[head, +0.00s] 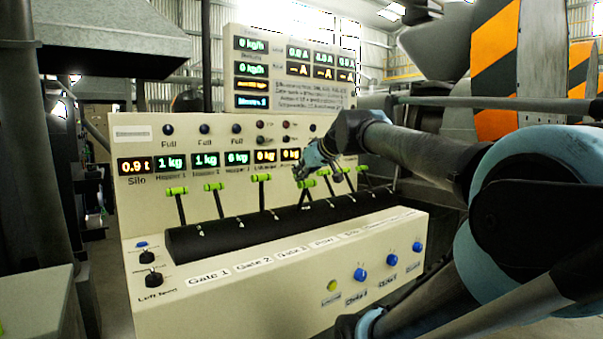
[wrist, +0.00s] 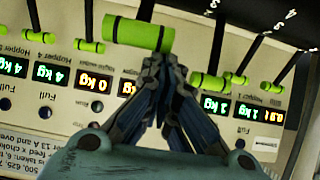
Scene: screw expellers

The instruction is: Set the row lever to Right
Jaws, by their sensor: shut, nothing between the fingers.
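The control desk (head: 180,298) has a row of black levers with green cross handles. The one above the "Row" label, the row lever (head: 306,184), is fourth from the left and stands close to upright in the head view. In the inverted wrist view, the large green handle nearest my fingers appears to be the row lever (wrist: 138,33). My gripper (head: 303,172) is shut and empty, with its fingertips (wrist: 160,62) at one end of that handle. I cannot tell whether they touch it. The lever's foot is partly hidden in the wrist view.
Gate levers (head: 177,190) stand left of the row lever, and another green-handled lever (head: 362,168) stands to its right, close to my gripper. Lit displays (head: 170,163) line the panel behind. Blue knobs (head: 361,274) sit on the desk's front.

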